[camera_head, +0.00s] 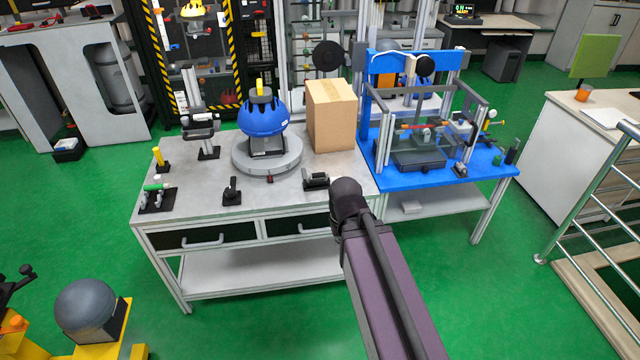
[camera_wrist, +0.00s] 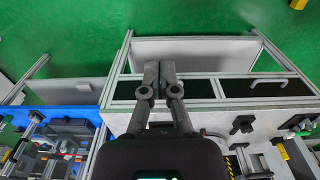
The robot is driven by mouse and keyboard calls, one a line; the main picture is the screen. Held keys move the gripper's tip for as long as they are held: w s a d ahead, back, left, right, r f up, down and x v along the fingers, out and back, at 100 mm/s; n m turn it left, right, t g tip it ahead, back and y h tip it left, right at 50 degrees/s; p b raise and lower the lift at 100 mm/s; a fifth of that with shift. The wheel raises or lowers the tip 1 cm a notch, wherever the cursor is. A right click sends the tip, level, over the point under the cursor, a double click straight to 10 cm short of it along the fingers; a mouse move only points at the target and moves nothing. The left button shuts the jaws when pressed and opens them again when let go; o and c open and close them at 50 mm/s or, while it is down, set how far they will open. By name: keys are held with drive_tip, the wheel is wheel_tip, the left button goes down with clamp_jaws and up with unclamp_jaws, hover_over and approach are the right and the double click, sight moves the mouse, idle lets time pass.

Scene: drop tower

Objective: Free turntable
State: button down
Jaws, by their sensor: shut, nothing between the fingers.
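The turntable is a round grey disc (camera_head: 240,160) on the grey workbench, with a blue dome-shaped unit (camera_head: 264,120) standing on it. A small red part (camera_head: 270,179) shows at its front rim. A black lever device (camera_head: 232,192) stands on the bench in front of it, and a black clamp-like device (camera_head: 316,181) lies to its right. My gripper (camera_wrist: 159,68) is shut and empty in the wrist view, over the bench's front edge by the drawers. In the head view my arm hides the gripper. I cannot make out the turntable in the wrist view.
A cardboard box (camera_head: 332,114) stands right behind the turntable. A blue table (camera_head: 425,180) with a framed machine adjoins the bench on the right. A green-handled fixture (camera_head: 157,195) sits at the bench's left front corner. Green floor (camera_head: 90,220) is open on the left.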

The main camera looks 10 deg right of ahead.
drive_tip(key=w+f+n+t+b, duration=0.7)
drive_tip(key=w+n+t+b, duration=0.2)
drive_tip(key=b, duration=1.1)
drive_tip(key=w+d+f+n+t+b, duration=0.1)
drive_tip(key=w+f+n+t+b, duration=0.7)
drive_tip(key=w+t+b, duration=0.5)
drive_tip(key=w+b, duration=0.1)
drive_tip(key=b, duration=0.6)
drive_tip(key=shift+w+f+n+b, duration=0.3)
drive_tip(key=shift+n, duration=0.1)
drive_tip(key=shift+d, duration=0.1)
